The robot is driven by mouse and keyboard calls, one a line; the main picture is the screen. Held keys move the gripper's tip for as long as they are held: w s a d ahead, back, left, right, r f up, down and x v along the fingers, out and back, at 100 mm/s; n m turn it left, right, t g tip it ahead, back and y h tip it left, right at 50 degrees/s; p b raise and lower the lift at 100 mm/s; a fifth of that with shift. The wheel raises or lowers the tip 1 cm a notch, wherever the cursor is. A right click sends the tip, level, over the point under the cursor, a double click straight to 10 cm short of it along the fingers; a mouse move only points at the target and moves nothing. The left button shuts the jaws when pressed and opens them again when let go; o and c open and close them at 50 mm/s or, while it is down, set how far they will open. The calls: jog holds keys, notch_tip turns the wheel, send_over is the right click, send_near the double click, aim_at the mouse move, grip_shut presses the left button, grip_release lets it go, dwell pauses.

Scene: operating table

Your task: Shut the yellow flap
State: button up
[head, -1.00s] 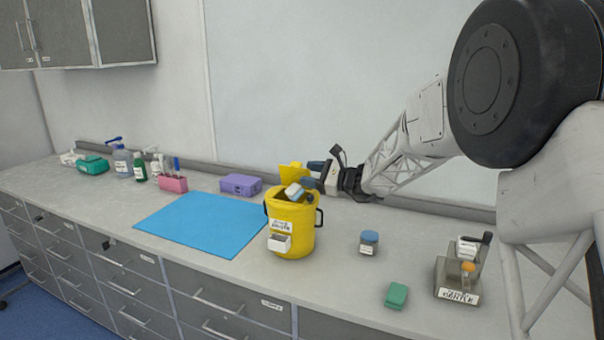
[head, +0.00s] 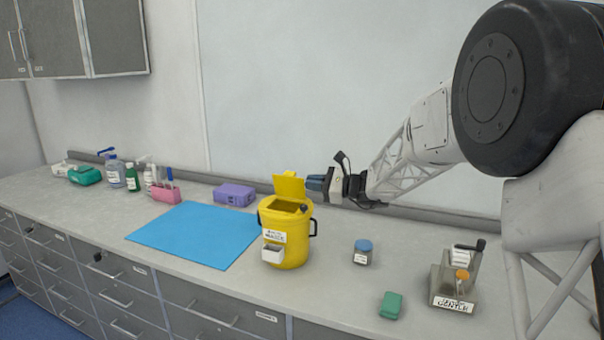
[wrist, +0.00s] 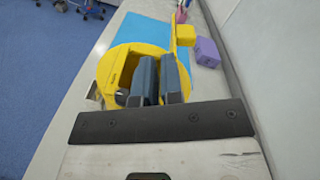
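The yellow bin (head: 296,250) stands on the counter with a white label and a small white tray on its front. Its yellow flap (head: 289,186) stands raised at the back of the rim, and the opening is uncovered. In the wrist view, the bin (wrist: 110,68) lies beyond my fingers and the flap (wrist: 185,34) shows at its wall side. My gripper (head: 316,184) is just right of the flap, at about its height, with no clear contact visible. Its blue-grey fingers (wrist: 160,78) are close together with nothing seen between them.
A blue mat (head: 195,235) and a purple box (head: 234,195) lie left of the bin. A blue-lidded jar (head: 363,253), a green block (head: 391,305) and a grey holder (head: 453,285) stand to the right. The wall (head: 300,100) is close behind.

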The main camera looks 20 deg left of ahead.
aim_at(293, 172)
jog(key=a+r+g+h, duration=0.1)
jog(key=a+r+n+g+h, duration=0.1)
jog(key=a+g, duration=0.1)
jog(key=a+r+g+h, duration=0.1)
jog(key=shift+w+a+r, duration=0.2)
jog(key=shift+w+a, duration=0.1)
jog(key=shift+w, duration=0.05)
grip_shut()
jog(key=w+a+r+g+h, duration=0.1)
jog(key=h, duration=0.1)
jog(key=w+a+r+g+h, duration=0.1)
jog(key=a+h, duration=0.1)
jog(key=h, duration=0.1)
jog(key=shift+w+r, duration=0.1)
jog(key=shift+w, duration=0.2)
jog(key=w+r+m+t+h, duration=0.4)
jog(key=w+r+m+h, duration=0.3)
jog(key=w+h, duration=0.2)
jog(key=shift+w+a+r+h, duration=0.15)
jog(key=shift+a+r+h, duration=0.05)
jog(key=shift+a+h, duration=0.2)
jog(key=shift+f, duration=0.1)
